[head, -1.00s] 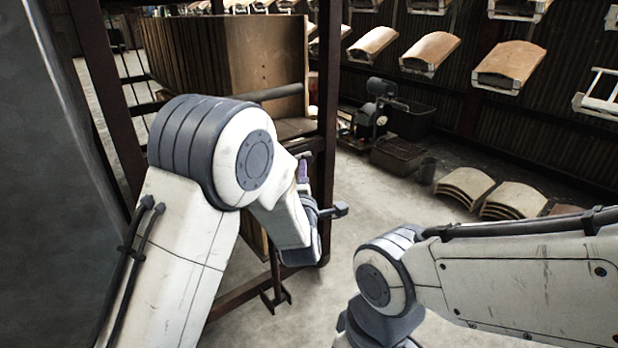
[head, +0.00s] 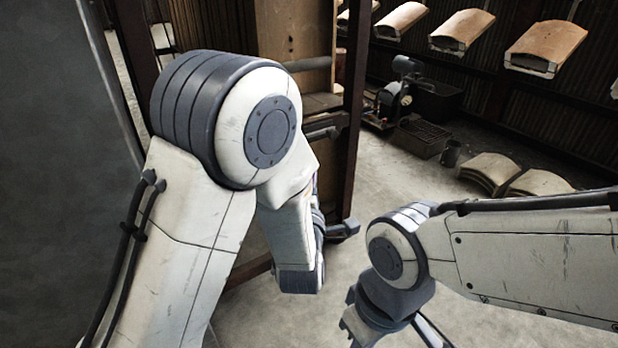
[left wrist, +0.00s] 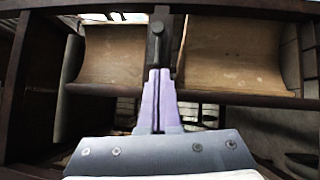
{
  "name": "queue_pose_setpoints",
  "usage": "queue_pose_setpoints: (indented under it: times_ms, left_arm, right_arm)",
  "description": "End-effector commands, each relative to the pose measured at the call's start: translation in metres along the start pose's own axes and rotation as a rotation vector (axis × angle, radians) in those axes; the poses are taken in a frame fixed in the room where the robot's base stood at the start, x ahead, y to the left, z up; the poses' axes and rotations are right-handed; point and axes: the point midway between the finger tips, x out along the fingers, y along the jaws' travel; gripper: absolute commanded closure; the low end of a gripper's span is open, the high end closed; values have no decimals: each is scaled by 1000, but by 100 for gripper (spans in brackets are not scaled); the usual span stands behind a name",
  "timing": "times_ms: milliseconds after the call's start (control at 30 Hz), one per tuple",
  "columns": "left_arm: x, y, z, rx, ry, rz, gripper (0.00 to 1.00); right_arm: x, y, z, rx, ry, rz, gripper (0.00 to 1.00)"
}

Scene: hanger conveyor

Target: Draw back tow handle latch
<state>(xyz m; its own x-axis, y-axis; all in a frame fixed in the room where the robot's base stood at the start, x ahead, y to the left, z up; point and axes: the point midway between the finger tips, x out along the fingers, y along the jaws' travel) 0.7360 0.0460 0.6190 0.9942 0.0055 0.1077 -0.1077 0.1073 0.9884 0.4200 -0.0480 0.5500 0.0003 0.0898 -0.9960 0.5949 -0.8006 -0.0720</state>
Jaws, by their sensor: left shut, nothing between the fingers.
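In the left wrist view, a dark upright bar with a round peg (left wrist: 157,28), seemingly the latch, stands at the top centre in front of a rack. My left gripper (left wrist: 158,76) has its two purple fingers pressed together with nothing between them. Its tips overlap the lower end of the bar in the picture; I cannot tell whether they touch. In the head view my left forearm hides these fingers and the latch. My right gripper (head: 388,330) hangs at the bottom edge, cut off by the frame, away from the rack.
The rack's dark frame post (head: 353,110) stands just beyond my left arm. Curved wooden panels (left wrist: 235,55) sit in it. Machinery (head: 402,95) and stacked curved panels (head: 490,172) stand on the floor behind. Panels hang at the upper right (head: 546,45).

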Motion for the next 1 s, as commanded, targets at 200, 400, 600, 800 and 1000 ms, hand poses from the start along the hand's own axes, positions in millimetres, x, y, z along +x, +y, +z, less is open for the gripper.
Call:
queue_pose_setpoints:
  times_ms: [200,400,600,800,1000]
  left_arm:
    - [-20,0,0,0,0,-1,100]
    - [-22,0,-1,0,2,1,100]
    - [-21,-1,-3,7,4,-8,100]
    - [-13,-24,-20,176,-2,-186,100]
    - [-25,-64,-50,543,-144,-530,100]
  right_arm:
    - [-3,0,0,0,-1,0,100]
    - [-3,0,0,0,-1,0,100]
    - [-3,0,0,0,-1,0,100]
    - [-3,0,0,0,-1,0,100]
    - [-3,0,0,0,-1,0,100]
